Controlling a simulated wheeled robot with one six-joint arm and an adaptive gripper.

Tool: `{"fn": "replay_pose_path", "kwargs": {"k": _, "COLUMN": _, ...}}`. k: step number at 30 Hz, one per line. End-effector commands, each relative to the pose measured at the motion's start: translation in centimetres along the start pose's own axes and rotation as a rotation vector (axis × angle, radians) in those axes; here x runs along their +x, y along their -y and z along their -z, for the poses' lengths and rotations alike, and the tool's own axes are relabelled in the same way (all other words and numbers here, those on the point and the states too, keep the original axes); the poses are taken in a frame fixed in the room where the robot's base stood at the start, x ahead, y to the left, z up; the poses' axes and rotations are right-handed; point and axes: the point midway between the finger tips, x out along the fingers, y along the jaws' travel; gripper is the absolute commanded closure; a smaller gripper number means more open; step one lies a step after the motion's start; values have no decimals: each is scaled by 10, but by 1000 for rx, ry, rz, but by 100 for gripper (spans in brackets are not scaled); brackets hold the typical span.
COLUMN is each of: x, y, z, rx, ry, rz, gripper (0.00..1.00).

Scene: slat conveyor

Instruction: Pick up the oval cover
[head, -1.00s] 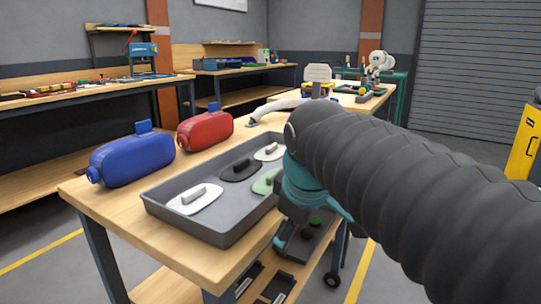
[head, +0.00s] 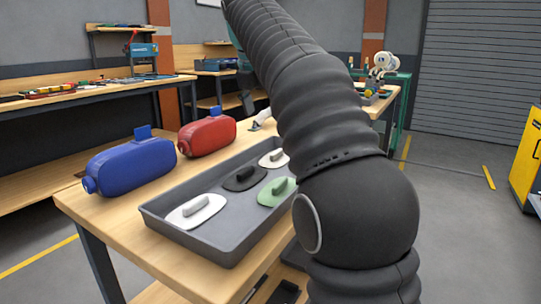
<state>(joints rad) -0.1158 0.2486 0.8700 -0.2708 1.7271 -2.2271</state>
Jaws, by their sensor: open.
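A grey tray (head: 222,245) on the wooden bench holds several flat oval covers, each with a raised grip on top. A white cover (head: 186,217) lies at the near left, a black cover (head: 236,182) behind it, a green cover (head: 270,196) at the right, and a smaller-looking white cover (head: 268,163) at the back. The pictures do not single one out. My gripper (head: 246,97) shows small and dark at upper centre, beyond the tray and partly behind my arm. It is open, apart from the covers; its fingertips are hard to make out.
A blue canister-like housing (head: 133,165) and a red one (head: 208,136) stand on the bench left of the tray. My arm hides the bench's right side. Other benches line the back wall. A yellow cabinet (head: 527,150) stands far right, with open floor before it.

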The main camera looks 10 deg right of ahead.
Motion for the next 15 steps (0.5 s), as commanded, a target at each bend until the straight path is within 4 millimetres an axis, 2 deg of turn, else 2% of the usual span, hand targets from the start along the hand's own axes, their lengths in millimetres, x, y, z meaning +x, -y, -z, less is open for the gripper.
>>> {"fn": "replay_pose_path", "kwargs": {"k": 3, "x": 0, "y": -10, "z": -7, "rx": -112, "ry": 3, "rz": 14, "gripper": 13}}
{"fn": "replay_pose_path", "kwargs": {"k": 8, "x": 1, "y": -14, "z": -10, "rx": -177, "ry": 3, "rz": 22, "gripper": 13}}
{"fn": "replay_pose_path", "kwargs": {"k": 15, "x": 26, "y": -13, "z": -10, "rx": -181, "ry": 2, "rz": 26, "gripper": 13}}
